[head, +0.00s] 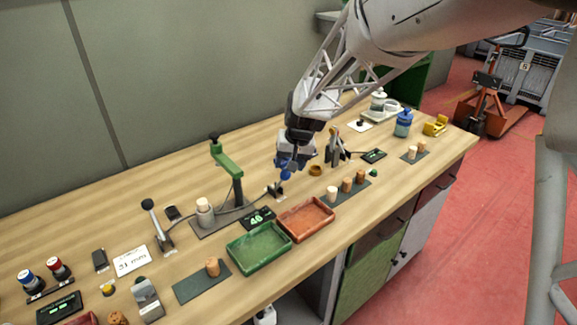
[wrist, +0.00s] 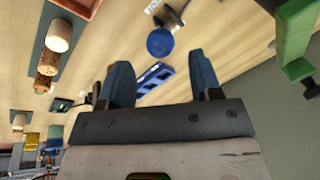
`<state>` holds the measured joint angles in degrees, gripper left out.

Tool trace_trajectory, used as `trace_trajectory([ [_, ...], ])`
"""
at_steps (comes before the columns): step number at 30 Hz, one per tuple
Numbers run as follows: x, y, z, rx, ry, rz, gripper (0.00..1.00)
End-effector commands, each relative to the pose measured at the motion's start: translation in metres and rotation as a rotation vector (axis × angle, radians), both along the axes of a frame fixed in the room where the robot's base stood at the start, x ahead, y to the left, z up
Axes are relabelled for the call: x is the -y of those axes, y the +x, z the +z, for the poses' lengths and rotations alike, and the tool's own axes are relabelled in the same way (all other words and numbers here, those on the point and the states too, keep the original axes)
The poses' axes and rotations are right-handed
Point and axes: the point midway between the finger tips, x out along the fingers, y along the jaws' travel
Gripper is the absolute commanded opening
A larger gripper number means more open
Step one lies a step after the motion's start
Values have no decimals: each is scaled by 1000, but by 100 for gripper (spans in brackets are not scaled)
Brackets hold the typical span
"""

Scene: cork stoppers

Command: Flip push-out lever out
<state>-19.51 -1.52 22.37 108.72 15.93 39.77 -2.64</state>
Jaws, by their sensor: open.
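A small lever with a round blue knob (head: 285,173) stands on the bench beside the green press; I take it as the push-out lever. The knob also shows in the wrist view (wrist: 160,42), with a dark bracket behind it. My gripper (head: 290,160) is above the bench at this knob, pointing down. In the wrist view my gripper (wrist: 162,72) is open, with its two dark blue fingers apart. The knob appears between and beyond the fingertips, and I see no contact. The lever's shaft is mostly hidden.
The green press (head: 228,170) stands left of my gripper. A green tray (head: 258,262) and a red-brown tray (head: 306,230) lie in front. Corks stand on a dark mat (head: 345,194) at the right. A black-knobbed lever (head: 155,225) stands farther left. Bare wood lies behind the press.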

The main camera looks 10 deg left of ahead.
Motion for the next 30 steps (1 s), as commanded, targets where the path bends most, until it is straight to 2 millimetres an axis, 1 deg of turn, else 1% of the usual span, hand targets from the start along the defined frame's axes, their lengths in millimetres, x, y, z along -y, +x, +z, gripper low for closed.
trace_trajectory([
  [6, 0, 0, 0, 0, 0, 0, 58],
  [10, -1, -1, 1, 2, -4, 6, 38],
  [13, -5, -3, 6, 10, -20, 33, 23],
  [15, -10, -7, 12, 23, -41, 67, 12],
  [18, -19, -14, 24, 48, -86, 136, 0],
  [20, -25, -19, 33, 66, -120, 186, 0],
  [24, -41, -32, 58, 119, -215, 314, 0],
  [30, -58, -46, 90, 193, -339, 460, 0],
])
